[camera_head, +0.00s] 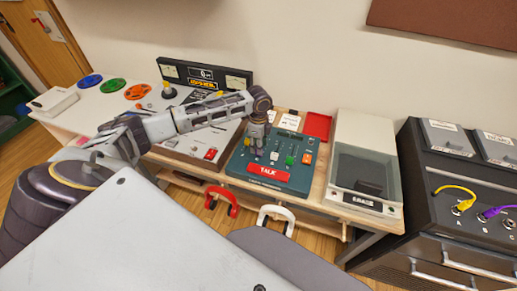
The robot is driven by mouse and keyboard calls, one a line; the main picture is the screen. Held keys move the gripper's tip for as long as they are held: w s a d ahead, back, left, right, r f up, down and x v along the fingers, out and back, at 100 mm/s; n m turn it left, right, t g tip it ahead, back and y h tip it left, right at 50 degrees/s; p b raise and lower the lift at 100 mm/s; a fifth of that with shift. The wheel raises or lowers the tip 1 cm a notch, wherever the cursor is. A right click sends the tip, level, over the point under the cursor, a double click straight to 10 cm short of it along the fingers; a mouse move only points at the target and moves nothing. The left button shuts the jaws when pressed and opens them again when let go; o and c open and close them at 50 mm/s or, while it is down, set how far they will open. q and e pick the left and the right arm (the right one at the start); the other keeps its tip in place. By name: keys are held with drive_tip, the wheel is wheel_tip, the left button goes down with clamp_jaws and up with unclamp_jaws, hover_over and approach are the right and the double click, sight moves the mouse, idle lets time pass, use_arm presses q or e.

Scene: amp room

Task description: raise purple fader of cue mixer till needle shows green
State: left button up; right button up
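A teal box with a red TALK button (268,173), which appears to be the cue mixer (285,182), sits on the wooden desk. Its top carries small sliders, including a green cap (290,160), and an orange-red piece (307,158) near its right edge. My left gripper (254,151) points down over the left part of this panel, at or just above the controls. I cannot tell whether its fingers are apart or touching a fader. No purple fader cap is clear; the gripper covers that part. No needle is readable. My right gripper is not in view.
A black display unit (205,76) stands behind my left arm. Headphones (275,213) hang below the desk edge.

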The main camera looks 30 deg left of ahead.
use_arm(q)
drive_tip(key=shift+f, duration=1.2)
clamp_jaws()
